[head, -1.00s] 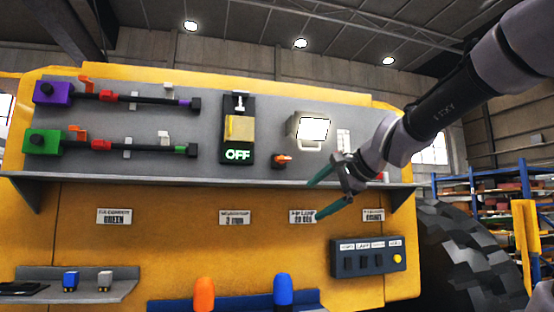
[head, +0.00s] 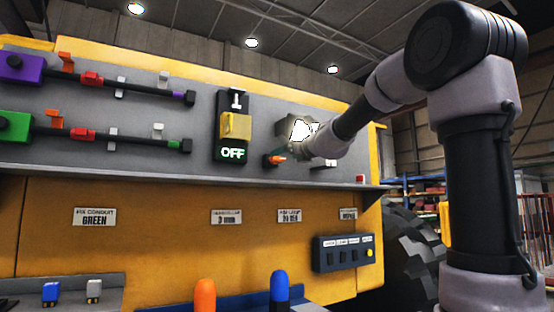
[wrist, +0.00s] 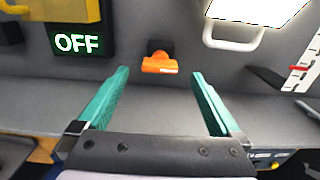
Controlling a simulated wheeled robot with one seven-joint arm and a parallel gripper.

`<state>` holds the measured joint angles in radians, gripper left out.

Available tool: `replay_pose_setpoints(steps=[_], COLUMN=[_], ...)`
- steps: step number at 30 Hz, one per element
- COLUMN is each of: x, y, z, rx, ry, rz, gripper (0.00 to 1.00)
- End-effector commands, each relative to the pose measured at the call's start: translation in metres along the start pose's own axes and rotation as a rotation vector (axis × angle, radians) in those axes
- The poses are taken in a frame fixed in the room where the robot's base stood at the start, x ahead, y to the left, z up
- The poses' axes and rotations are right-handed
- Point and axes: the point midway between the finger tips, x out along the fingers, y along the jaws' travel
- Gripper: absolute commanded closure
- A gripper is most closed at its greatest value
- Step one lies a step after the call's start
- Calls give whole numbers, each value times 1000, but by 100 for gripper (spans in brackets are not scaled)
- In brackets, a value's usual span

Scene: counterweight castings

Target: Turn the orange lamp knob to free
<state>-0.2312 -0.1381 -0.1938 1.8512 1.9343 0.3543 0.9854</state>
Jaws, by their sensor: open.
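The orange lamp knob (wrist: 160,64) sits on a dark mount on the grey panel, between the OFF display and the lit lamp. In the wrist view it lies beyond and between the two green fingers of my gripper (wrist: 163,92), which is open, with nothing between the fingers. The knob's bar looks about level. In the head view the knob (head: 274,159) is small, just left of the fingertips, and my gripper (head: 290,153) is partly hidden by my arm. The lit lamp (wrist: 254,10) is above and to the right; in the head view my arm partly covers it.
The yellow switch block (head: 236,126) with the green OFF display (head: 233,153) is left of the knob. A grey ledge (head: 120,176) runs below the panel. A dark switch box (head: 345,253) hangs lower right. Purple and green rod assemblies are at the left.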

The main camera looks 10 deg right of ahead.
Motion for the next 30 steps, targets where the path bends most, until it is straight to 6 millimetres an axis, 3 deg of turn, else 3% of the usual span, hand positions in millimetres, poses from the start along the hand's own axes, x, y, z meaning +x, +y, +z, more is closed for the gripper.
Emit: replay_pose_setpoints(steps=[3,9,15,23,27,30], x=[26,55,67,68,68,68], y=[0,0,0,0,0,0], z=[-2,0,0,0,0,0], rx=[-2,-3,-3,-3,-3,-3], ry=[3,1,0,0,0,0], rz=[0,0,0,0,0,0], gripper=[0,0,0,0,54,86])
